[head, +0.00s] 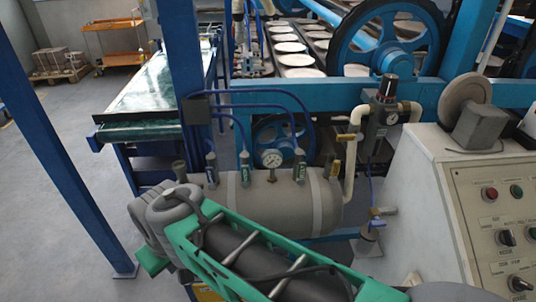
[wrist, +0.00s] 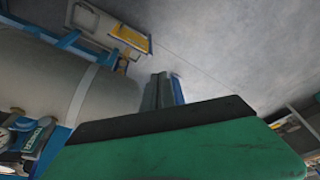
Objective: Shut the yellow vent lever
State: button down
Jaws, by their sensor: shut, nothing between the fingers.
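A small yellow lever (head: 337,150) shows in the head view beside the white pipe, at the right end of the grey tank (head: 262,205). A second small valve (head: 377,212) with a yellowish part sits lower right on a thin blue line; I cannot tell for certain which is the vent lever. The tank also fills the left of the wrist view (wrist: 45,75). My gripper (wrist: 160,90) shows as narrow grey fingers, shut and empty, beyond the green housing in the wrist view. In the head view my arm crosses in front of the tank and hides its lower left.
A control cabinet (head: 430,190) with buttons stands at the right. A pressure gauge (head: 271,158) and several small valves stand on top of the tank. A blue post (head: 60,140) stands at the left, with open floor (head: 50,235) around it.

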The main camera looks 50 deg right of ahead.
jog(key=w+d+r+m+h+b, duration=0.1)
jog(key=w+d+r+m+h, duration=0.1)
jog(key=d, duration=0.6)
jog(key=w+d+r+m+h, duration=0.1)
jog(key=w+d+r+m, duration=0.15)
jog(key=d, duration=0.45)
jog(key=m+g+h+b, duration=0.1)
jog(key=m+g+h, duration=0.3)
jog(key=m, duration=0.2)
send_near(335, 172)
jog(key=w+a+r, duration=0.2)
jog(key=a+r, duration=0.1)
jog(key=shift+w+r, duration=0.15)
jog(key=shift+r, duration=0.05)
jog(key=shift+d, duration=0.1)
jog(key=x, duration=1)
jog(key=shift+d+r, duration=0.1)
jog(key=shift+r, duration=0.05)
